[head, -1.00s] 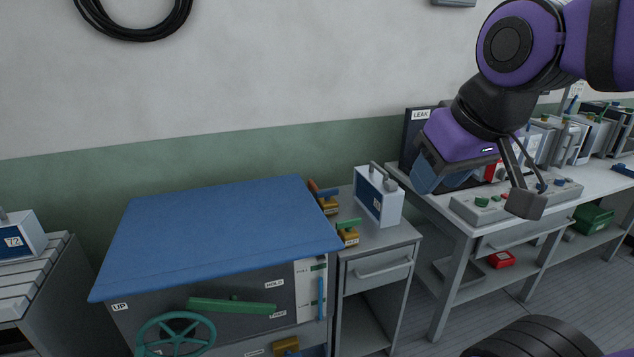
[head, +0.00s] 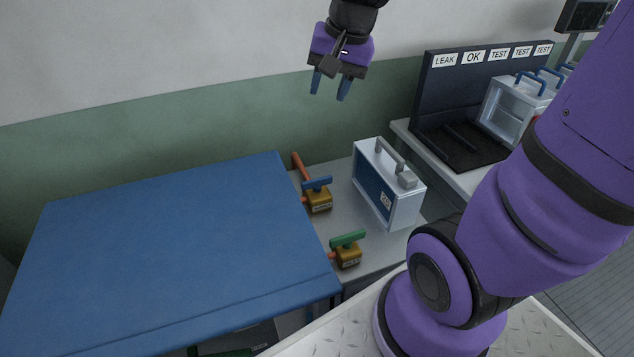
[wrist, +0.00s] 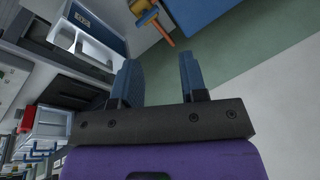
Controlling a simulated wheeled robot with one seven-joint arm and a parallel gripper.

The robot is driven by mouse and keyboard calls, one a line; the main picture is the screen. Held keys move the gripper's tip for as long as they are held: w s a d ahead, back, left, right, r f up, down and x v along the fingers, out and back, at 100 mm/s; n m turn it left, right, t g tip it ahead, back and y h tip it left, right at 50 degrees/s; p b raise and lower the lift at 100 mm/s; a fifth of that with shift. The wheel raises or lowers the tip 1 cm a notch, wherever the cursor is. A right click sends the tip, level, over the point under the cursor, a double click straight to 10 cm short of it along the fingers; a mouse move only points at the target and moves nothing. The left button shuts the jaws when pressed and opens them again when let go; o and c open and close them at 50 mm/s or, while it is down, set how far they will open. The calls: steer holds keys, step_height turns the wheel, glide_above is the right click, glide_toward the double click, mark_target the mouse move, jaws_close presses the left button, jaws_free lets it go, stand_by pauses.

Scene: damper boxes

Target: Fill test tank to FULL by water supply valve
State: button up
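The test tank (head: 170,250) has a wide blue top and fills the lower left of the head view; its front and level gauge are hidden now. At its right edge are two brass valves. One has a blue handle (head: 317,183) and an orange-red pipe behind it; the other has a green handle (head: 347,239). Their labels are too small to read. My gripper (head: 329,92) is open and empty, high near the wall, well above and behind the blue-handled valve. In the wrist view the open fingers (wrist: 158,70) hold nothing; a brass valve (wrist: 141,8) shows beyond them.
A box with a handle (head: 397,190) stands on the grey cabinet right of the valves. Farther right is a bench with a dark panel (head: 480,85) marked LEAK, OK and TEST, and more boxes (head: 517,105). The air above the tank is clear.

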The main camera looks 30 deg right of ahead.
steer(key=w+d+f+m+g+y, duration=0.1)
steer(key=w+d+f+m, duration=0.45)
steer(key=w+f, duration=0.45)
steer(key=m+g+y, duration=0.1)
steer(key=m+y, duration=0.1)
steer(key=m, duration=0.5)
glide_toward(318, 179)
steer(key=shift+a+f+m, duration=0.15)
steer(key=shift+f+m, duration=0.2)
steer(key=shift+f, duration=0.2)
steer(key=x, duration=1)
steer(key=shift+w, duration=0.1)
jaws_close()
